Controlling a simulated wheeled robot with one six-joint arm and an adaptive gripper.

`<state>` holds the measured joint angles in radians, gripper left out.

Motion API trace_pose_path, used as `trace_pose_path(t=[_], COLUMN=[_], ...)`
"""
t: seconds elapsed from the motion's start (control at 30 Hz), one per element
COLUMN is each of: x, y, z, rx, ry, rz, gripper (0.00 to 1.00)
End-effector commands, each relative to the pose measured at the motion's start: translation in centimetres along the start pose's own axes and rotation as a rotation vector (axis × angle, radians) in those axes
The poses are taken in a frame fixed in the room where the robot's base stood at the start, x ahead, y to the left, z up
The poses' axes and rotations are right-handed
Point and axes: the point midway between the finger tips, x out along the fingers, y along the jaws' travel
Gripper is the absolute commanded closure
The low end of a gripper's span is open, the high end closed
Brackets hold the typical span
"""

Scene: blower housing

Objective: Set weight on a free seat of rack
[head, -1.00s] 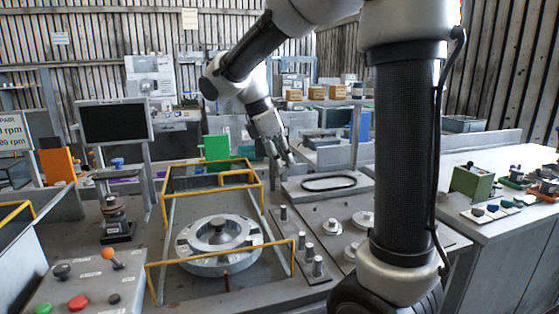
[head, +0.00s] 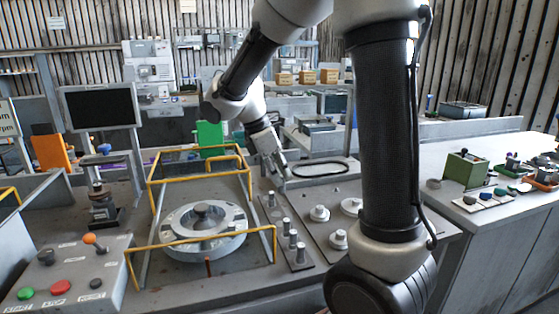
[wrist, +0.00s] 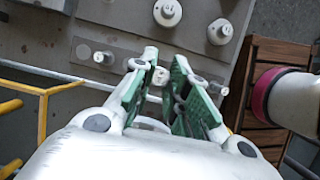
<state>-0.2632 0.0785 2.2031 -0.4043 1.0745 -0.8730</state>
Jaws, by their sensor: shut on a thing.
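The rack (head: 302,264) is a narrow grey strip on the bench, right of the yellow-railed fixture. Several small metal cylinders stand upright on it, one of them a weight (head: 293,240) near its front half. My gripper (head: 283,177) is above the rack's far end, pointing down. In the wrist view my gripper (wrist: 162,88) has green finger pads closed toward each other. A small pale metal piece (wrist: 159,75) shows between the fingertips, likely the held weight, mostly hidden by the pads. The rack (wrist: 122,64) lies beyond the fingers, with a cylinder (wrist: 103,57) left of them.
The yellow-railed fixture (head: 211,240) with a round metal housing (head: 178,238) stands left of the rack. A grey plate with several knobbed discs (head: 319,214) lies to the right. A button panel (head: 62,287) is at the front left.

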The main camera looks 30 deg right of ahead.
Motion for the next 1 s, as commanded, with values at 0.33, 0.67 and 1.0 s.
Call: trace_pose_path(t=[0.33,0.67,1.0], x=[4.3,7.2,7.6], y=[-0.1,-0.1,-0.1], z=[-1.8,-3.0,-3.1], rx=[-0.001,-0.002,0.000], ry=[-0.001,0.000,0.000], rz=[-0.002,-0.001,0.000], gripper=[1.00,1.00,1.00])
